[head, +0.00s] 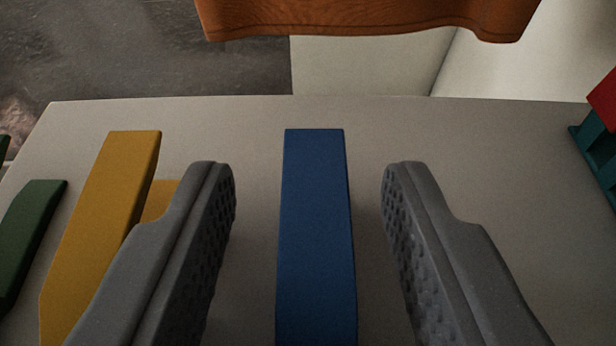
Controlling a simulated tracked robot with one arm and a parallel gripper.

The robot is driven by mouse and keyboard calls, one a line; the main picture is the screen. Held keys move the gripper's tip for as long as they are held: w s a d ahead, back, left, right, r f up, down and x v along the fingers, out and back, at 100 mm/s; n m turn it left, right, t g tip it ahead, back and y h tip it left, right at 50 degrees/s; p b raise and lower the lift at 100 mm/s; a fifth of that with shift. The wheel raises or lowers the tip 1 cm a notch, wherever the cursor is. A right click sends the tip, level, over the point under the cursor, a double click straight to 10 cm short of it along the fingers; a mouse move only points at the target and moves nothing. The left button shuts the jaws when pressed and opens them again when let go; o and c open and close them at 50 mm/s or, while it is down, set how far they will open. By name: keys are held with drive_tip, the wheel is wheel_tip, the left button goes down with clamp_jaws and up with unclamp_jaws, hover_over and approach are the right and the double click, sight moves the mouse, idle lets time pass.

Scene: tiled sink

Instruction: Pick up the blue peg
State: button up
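The blue peg (316,235) is a long rectangular bar in the middle of the head view, over the pale grey surface. Its near end runs out of the bottom of the picture. My gripper (308,175) is open, with one grey textured finger on each side of the blue peg. There is a visible gap between the peg and each finger, and nothing is held. I cannot tell how far the fingertips are above the surface.
A yellow peg (105,220) is just left of the left finger, partly covered by it, with another yellow piece (160,199) behind. A dark green peg (30,230) lies farther left. A teal object (592,150) with a red piece (604,98) is at the right edge. Brown cloth-like material (370,18) hangs beyond.

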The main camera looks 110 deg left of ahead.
clamp_jaws()
drive_tip(key=shift+r, duration=0.1)
drive_tip(key=shift+r, duration=0.15)
drive_tip(key=shift+w+d+r, duration=0.1)
drive_tip(key=shift+d, duration=0.1)
drive_tip(key=w+d+p, duration=0.2)
drive_tip(key=d+p, duration=0.2)
drive_tip(key=d, duration=0.4)
drive_tip(key=w+d+p, duration=0.3)
drive_tip(key=d+p, duration=0.1)
drive_tip(key=d, duration=0.5)
